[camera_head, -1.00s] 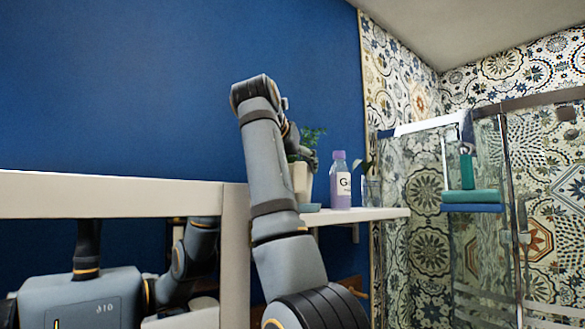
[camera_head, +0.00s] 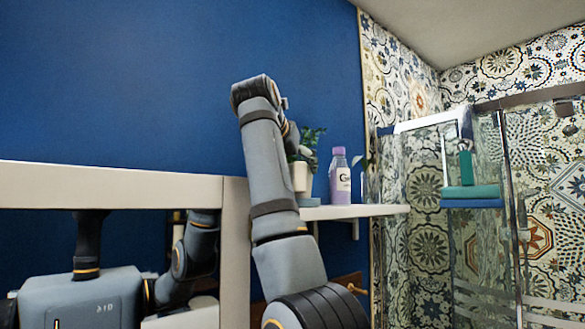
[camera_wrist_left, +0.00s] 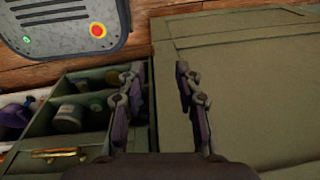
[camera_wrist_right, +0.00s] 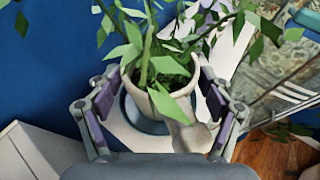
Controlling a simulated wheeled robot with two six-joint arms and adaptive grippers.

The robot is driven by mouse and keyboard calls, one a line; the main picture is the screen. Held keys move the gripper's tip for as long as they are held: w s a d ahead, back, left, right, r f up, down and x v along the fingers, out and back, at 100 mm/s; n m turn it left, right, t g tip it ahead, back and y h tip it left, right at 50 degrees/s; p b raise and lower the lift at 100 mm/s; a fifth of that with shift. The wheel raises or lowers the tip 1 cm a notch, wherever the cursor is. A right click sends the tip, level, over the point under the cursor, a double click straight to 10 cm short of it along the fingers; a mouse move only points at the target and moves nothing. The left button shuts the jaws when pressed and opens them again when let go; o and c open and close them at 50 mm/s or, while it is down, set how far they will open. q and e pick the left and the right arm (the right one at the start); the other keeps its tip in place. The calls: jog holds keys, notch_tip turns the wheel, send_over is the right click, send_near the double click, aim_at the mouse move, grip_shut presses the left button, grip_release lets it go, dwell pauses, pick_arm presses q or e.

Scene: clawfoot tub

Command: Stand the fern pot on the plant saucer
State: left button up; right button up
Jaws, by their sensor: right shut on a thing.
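The fern pot (camera_head: 301,176), cream with green leaves, is upright over the left part of the white wall shelf, partly hidden by my right arm. In the right wrist view the pot (camera_wrist_right: 160,103) is between the fingers of my right gripper (camera_wrist_right: 157,97), which is shut on it. The blue-grey plant saucer (camera_head: 309,202) lies on the shelf under the pot. Its rim (camera_wrist_right: 129,112) shows around the pot's base in the right wrist view. I cannot tell whether the pot touches it. My left gripper (camera_wrist_left: 157,80) is open and empty above a green box.
A lavender bottle (camera_head: 340,184) stands on the shelf (camera_head: 370,211) just right of the pot. A glass with a sprig is farther right, before the glass shower screen. The left wrist view shows a compartment box (camera_wrist_left: 85,90) with small items.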

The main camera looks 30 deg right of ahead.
jog(key=o, duration=1.8)
jog(key=shift+s, duration=0.1)
jog(key=shift+c, duration=0.2)
jog(key=v, duration=0.8)
dwell(0.5)
